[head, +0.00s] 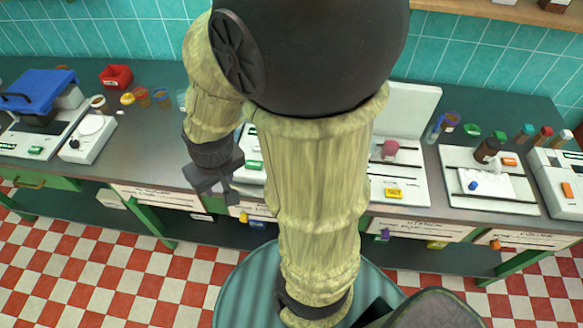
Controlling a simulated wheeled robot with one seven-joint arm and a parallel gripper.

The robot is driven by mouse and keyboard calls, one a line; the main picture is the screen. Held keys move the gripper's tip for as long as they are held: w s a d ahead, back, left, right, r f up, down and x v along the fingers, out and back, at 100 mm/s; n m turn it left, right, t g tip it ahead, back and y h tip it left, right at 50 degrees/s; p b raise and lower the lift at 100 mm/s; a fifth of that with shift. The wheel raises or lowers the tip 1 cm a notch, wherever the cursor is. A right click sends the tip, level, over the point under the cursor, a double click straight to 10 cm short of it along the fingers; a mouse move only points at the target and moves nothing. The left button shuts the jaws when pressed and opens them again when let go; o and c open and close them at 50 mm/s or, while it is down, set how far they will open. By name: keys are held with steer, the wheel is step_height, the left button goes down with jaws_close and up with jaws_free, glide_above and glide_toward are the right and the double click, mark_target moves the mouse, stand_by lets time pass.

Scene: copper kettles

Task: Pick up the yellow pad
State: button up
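A small yellow rectangular piece (394,192) with dark marks lies on the front of a white device, right of my arm; it is the most pad-like yellow thing I see. Other yellow things are a small round one (127,98) on the counter at the left, a yellow piece (437,245) below the counter edge at the right and a small one (243,217) under my gripper. My dark gripper (222,196) hangs over the counter's front edge, left of my forearm and well apart from the yellow rectangular piece. Its finger opening is unclear and I see nothing held.
White lab devices (90,138) line the dark counter (150,165). A blue-lidded device (38,90) and a red container (116,76) stand at the left; several small bottles (524,133) stand at the right. My arm hides the counter's middle. The checkered floor in front looks clear.

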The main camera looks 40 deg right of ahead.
steer(key=shift+o, duration=0.2)
steer(key=o, duration=0.3)
steer(key=shift+o, duration=1.3)
steer(key=shift+w+d+f, duration=0.2)
steer(key=shift+w+d, duration=0.05)
steer(key=shift+w, duration=0.1)
steer(key=w+d+f+n+g+h+b, duration=0.1)
steer(key=w+d+f+n+g+b, duration=0.2)
steer(key=w+d, duration=0.3)
steer(key=w+d+f+n+g+h+b, duration=0.2)
steer(key=w+d+f+n+g+b, duration=0.1)
steer(key=d, duration=1.1)
steer(key=w+f+n, duration=0.1)
steer(key=w+n, duration=0.1)
steer(key=w, duration=0.1)
steer(key=shift+d+f, duration=0.15)
steer(key=p+x, duration=0.1)
steer(key=x, duration=1.1)
